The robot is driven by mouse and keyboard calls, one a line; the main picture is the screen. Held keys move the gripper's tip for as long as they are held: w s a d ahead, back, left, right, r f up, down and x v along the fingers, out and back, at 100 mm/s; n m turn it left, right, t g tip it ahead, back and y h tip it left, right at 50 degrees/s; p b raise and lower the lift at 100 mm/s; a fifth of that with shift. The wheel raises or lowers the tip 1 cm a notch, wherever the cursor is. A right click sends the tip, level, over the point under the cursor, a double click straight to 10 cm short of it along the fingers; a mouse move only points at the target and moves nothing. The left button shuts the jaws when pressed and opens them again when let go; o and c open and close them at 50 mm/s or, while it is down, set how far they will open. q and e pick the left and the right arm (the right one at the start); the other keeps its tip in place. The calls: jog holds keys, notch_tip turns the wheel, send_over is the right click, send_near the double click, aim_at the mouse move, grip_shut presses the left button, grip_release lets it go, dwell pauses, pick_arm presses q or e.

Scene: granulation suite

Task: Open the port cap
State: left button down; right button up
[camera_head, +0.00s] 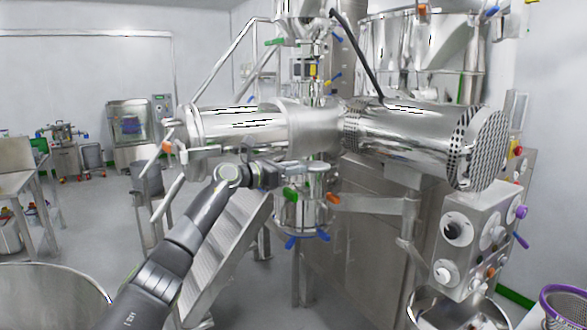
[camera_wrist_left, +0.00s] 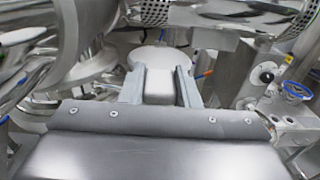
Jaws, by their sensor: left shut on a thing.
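The port cap (camera_wrist_left: 160,54) is a pale, round metal disc with a block-shaped grip between my fingers in the left wrist view. My left gripper (camera_wrist_left: 160,88) is shut on this grip, one finger on each side. In the head view my left gripper (camera_head: 283,169) reaches in below the horizontal steel cylinders, above the vessel with green, orange and blue handles. The cap is small there, and its edges blend with the steel around it. I cannot tell whether the cap is seated or lifted. My right gripper is not in view.
A large steel cylinder (camera_head: 420,140) with a perforated end lies just above and right of my left gripper. A control box (camera_head: 480,240) with knobs stands at the right. Metal steps (camera_head: 228,255) are below my arm. Open floor lies to the left.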

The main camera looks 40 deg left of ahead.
pick_arm(q)
jog(key=shift+w+d+r+g+y+p, duration=0.15)
jog(key=shift+r+g+p, duration=0.6)
jog(key=shift+p, duration=0.9)
jog(key=shift+w+d+r+g+y+p, duration=0.1)
jog(key=shift+w+r+g+y+p, duration=0.25)
jog(key=shift+r+p, duration=0.95)
jog(key=shift+d+r+g+y+p, duration=0.1)
jog(key=shift+r+g+p, duration=0.5)
jog(key=shift+p, duration=1.4)
jog(key=shift+w+r+g+p, duration=0.3)
jog(key=shift+g+p, duration=0.1)
jog(key=shift+g, duration=0.1)
jog(key=shift+w+d+r+g+y, duration=0.3)
jog(key=shift+w+r+g+y, duration=0.35)
jog(key=shift+g, duration=0.35)
jog(key=shift+s, duration=0.1)
